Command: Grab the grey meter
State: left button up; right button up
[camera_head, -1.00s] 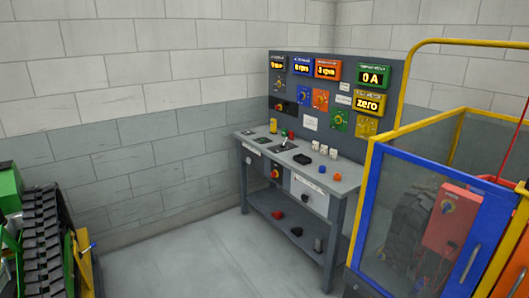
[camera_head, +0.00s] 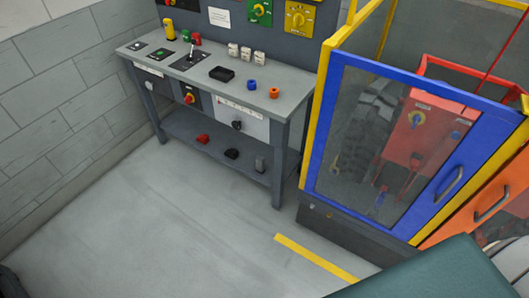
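Neither of my grippers is in view.
A blue-framed cage (camera_head: 318,135) stands close to the bench's right. Open floor (camera_head: 170,225) lies in front, with a yellow line (camera_head: 315,258).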

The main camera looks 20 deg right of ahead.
aim_at(260, 160)
jog(key=i+j+z, duration=0.1)
jog(key=i+z, duration=0.3)
jog(key=i+j+z, duration=0.15)
jog(key=z, duration=0.2)
jog(key=i+j+z, duration=0.25)
jog(key=z, duration=0.15)
jog(key=i+j+z, duration=0.4)
jog(key=k+l, duration=0.05)
jog(key=k, duration=0.05)
